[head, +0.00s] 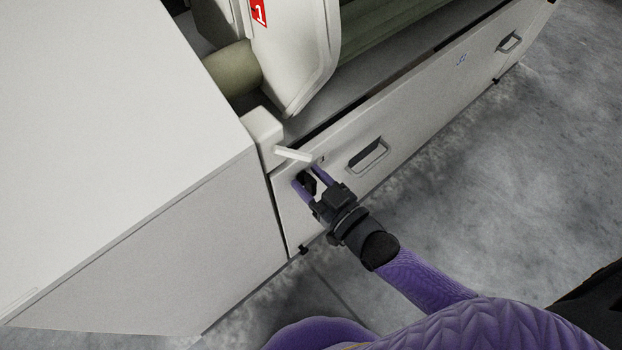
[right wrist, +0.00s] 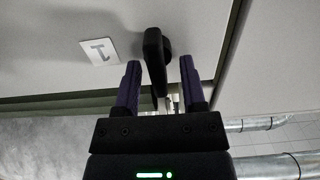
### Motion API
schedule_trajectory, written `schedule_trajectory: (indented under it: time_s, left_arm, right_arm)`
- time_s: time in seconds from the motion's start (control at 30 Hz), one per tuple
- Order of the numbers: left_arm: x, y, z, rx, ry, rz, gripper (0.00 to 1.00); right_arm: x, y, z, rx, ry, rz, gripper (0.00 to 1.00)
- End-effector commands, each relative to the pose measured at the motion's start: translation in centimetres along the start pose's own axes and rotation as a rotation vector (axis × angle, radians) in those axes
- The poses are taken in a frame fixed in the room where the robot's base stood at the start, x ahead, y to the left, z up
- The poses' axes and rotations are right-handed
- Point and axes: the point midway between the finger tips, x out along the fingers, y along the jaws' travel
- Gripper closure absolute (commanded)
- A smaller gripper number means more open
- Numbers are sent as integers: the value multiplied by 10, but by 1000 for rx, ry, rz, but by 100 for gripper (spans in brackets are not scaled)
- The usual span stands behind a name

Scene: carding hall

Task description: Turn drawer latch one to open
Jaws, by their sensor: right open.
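Drawer latch one (right wrist: 154,48) is a black knob-like handle beside a white label with a "1" (right wrist: 100,51). In the head view the latch (head: 308,183) is a small dark shape at the near left end of the white drawer front (head: 420,122), partly hidden by my gripper. My right gripper (head: 308,176) is open at the latch. In the right wrist view the latch stands between the two purple fingers of the right gripper (right wrist: 160,63), with gaps showing on both sides. I cannot tell whether either finger touches it. My left gripper is not in view.
A large white cabinet (head: 130,120) stands left of the drawer. A pale bar (head: 293,154) juts out just above my fingers. The drawer front has recessed handles, one near (head: 368,154) and one far (head: 510,42). Open grey floor (head: 500,170) lies to the right.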

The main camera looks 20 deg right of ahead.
Motion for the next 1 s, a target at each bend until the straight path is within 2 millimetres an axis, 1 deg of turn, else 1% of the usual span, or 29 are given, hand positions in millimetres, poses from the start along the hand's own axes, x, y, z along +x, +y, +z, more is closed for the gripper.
schedule_trajectory:
  time_s: [0.03, 0.07, 0.1, 0.17, 0.2, 0.27, 0.3, 0.47, 0.73, 0.87, 1.0]
  left_arm:
    - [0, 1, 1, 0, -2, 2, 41]
    - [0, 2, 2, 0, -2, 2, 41]
    - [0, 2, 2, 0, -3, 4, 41]
    - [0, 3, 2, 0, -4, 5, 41]
    - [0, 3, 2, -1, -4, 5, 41]
    - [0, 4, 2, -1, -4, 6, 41]
    - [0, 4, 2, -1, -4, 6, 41]
    - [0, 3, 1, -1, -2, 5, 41]
    - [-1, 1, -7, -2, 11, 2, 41]
    - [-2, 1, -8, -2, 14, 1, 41]
    - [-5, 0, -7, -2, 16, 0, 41]
  right_arm:
    - [0, 0, 0, 0, 0, 0, 49]
    - [0, 0, 0, 0, 0, 0, 56]
    - [0, 0, 0, 0, 0, 0, 64]
    - [0, 0, 0, 0, 0, 0, 77]
    - [0, 0, 0, 0, 0, 0, 85]
    - [0, 0, 0, 0, -1, 0, 98]
    - [0, 0, 0, 0, -1, 0, 100]
    - [0, 0, 0, 0, -1, 0, 100]
    - [-1, 0, 0, 31, -1, 0, 100]
    - [-1, 1, 0, 92, -3, 0, 100]
    - [0, 3, 0, 194, -2, 0, 100]
